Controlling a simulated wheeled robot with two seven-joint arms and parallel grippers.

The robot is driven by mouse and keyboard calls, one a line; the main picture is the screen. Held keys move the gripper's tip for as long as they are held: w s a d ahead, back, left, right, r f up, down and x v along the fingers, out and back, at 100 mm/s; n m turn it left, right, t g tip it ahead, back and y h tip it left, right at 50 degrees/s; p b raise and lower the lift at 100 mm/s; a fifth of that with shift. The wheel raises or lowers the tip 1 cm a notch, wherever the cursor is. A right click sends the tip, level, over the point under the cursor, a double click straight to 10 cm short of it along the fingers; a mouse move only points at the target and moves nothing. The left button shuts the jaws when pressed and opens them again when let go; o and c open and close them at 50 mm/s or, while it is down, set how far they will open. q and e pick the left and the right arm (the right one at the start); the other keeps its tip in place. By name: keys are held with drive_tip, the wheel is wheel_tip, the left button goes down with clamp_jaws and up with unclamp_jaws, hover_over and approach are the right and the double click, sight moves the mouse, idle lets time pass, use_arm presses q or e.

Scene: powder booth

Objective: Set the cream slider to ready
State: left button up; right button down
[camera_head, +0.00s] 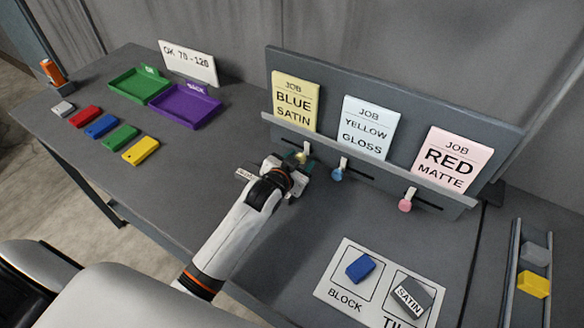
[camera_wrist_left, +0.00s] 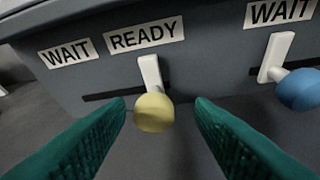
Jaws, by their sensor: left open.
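The cream slider has a pale yellow knob (camera_wrist_left: 153,112) on a white stem. In the left wrist view the stem stands near the right end of its dark slot, below the READY label (camera_wrist_left: 145,34) and right of the WAIT label (camera_wrist_left: 68,53). My left gripper (camera_wrist_left: 160,108) is open, with its teal fingers on either side of the knob and a visible gap to each. In the head view the left gripper (camera_head: 299,163) is at the rack below the cream BLUE SATIN card (camera_head: 295,102) and partly hides the slider.
A blue slider (camera_head: 338,174) and a pink slider (camera_head: 405,205) stand farther right on the same rack (camera_head: 458,207). A white mat (camera_head: 334,284) with a blue block and a grey SATIN tile lies in front. Green and purple trays and several coloured blocks lie at left.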

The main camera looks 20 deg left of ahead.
use_arm(q)
drive_tip(key=b+v, duration=0.1)
drive_tip(key=v, duration=1)
drive_tip(key=shift+s+d+r, duration=0.1)
drive_tip(key=shift+s, duration=0.15)
